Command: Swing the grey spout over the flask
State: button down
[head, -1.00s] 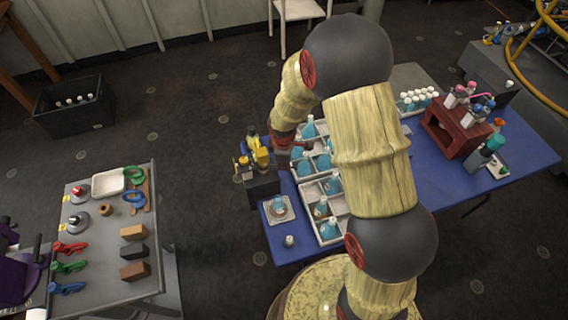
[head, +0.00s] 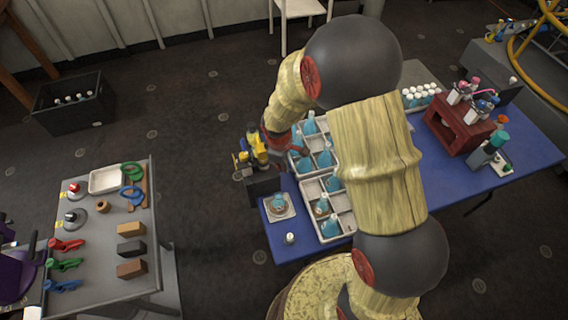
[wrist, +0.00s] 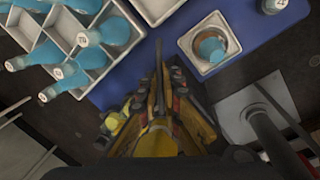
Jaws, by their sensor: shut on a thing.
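The flask (head: 279,204), round with blue liquid, stands on a small white square tray (head: 290,211) at the left end of the blue table. The wrist view shows the flask (wrist: 210,46) from above. My gripper (head: 256,150), yellow and black, is just beyond the table's left edge, behind the flask. In the wrist view my gripper (wrist: 159,108) is shut around a thin dark grey bar, seemingly the spout (wrist: 159,72). The bar points towards the table and lies left of the flask tray, not over it. The fingers hide its held part.
Divided trays of blue bottles (head: 322,185) stand right of the flask. A small white-capped bottle (head: 290,238) is at the table's front. A dark block (head: 262,184) sits below my gripper. A grey tool table (head: 100,240) stands left, with open floor between.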

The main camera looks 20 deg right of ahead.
aim_at(271, 175)
jog(key=shift+s+a+m+g+h+b, duration=0.15)
jog(key=shift+s+a+m+b, duration=0.3)
jog(key=shift+a+m, duration=0.7)
jog(key=shift+s+a+m+g+h+b, duration=0.1)
jog(key=shift+s+a+m+g+b, duration=0.3)
jog(key=shift+m, duration=1.4)
jog(key=shift+s+a+m+g+h+b, duration=0.1)
jog(key=shift+s+a+m+b, duration=0.4)
jog(key=shift+a+m, duration=0.75)
jog(key=shift+d+m, duration=0.2)
jog(key=shift+m, duration=0.1)
jog(key=c, duration=2)
grip_release()
jog(key=shift+r, duration=0.1)
jog(key=r, duration=0.4)
jog(key=a+r, duration=0.1)
jog(key=r, duration=0.2)
jog(key=a+r, duration=0.1)
jog(key=r, duration=0.3)
jog(key=shift+s+r, duration=0.1)
jog(key=shift+r, duration=0.2)
